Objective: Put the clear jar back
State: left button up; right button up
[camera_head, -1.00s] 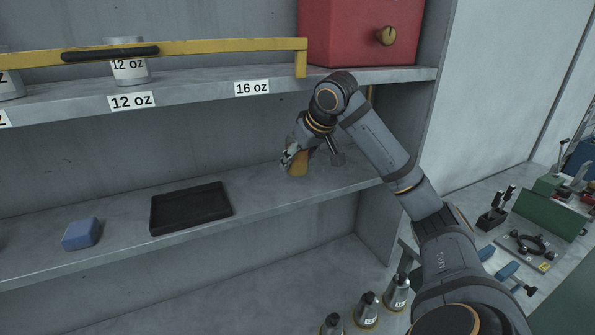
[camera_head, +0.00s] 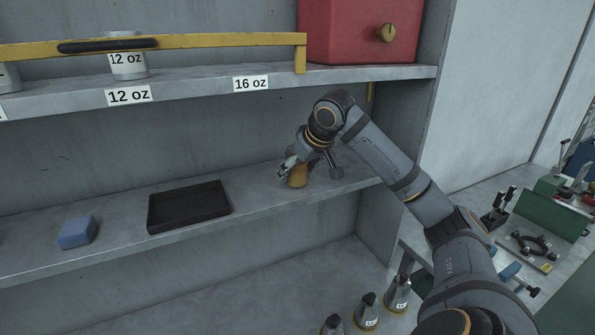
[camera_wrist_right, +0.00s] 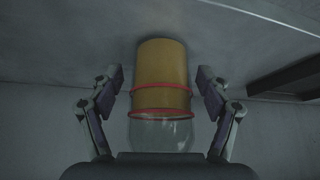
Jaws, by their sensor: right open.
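The clear jar (camera_wrist_right: 161,134) shows in the right wrist view between the fingers, glassy at its near end and filled with an amber-brown content or cover (camera_wrist_right: 162,75) with red bands. In the head view its amber part (camera_head: 297,176) stands on the middle shelf near the right end. My right gripper (camera_head: 289,172) is around it. In the right wrist view the fingers of my right gripper (camera_wrist_right: 162,88) are open on both sides of the jar, with small gaps. The arm hides part of the jar in the head view. My left gripper is not in view.
A black tray (camera_head: 189,223) and a blue block (camera_head: 77,232) lie on the middle shelf (camera_head: 255,200) to the left. The upper shelf has a yellow bar (camera_head: 220,42), labels and a red box (camera_head: 358,30). Several metal cone-shaped items (camera_head: 367,312) stand below.

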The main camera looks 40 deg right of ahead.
jog(key=shift+r, duration=0.25)
jog(key=shift+s+r, duration=0.2)
jog(key=shift+r, duration=0.1)
jog(key=v, duration=1.1)
jog(key=shift+a, duration=0.15)
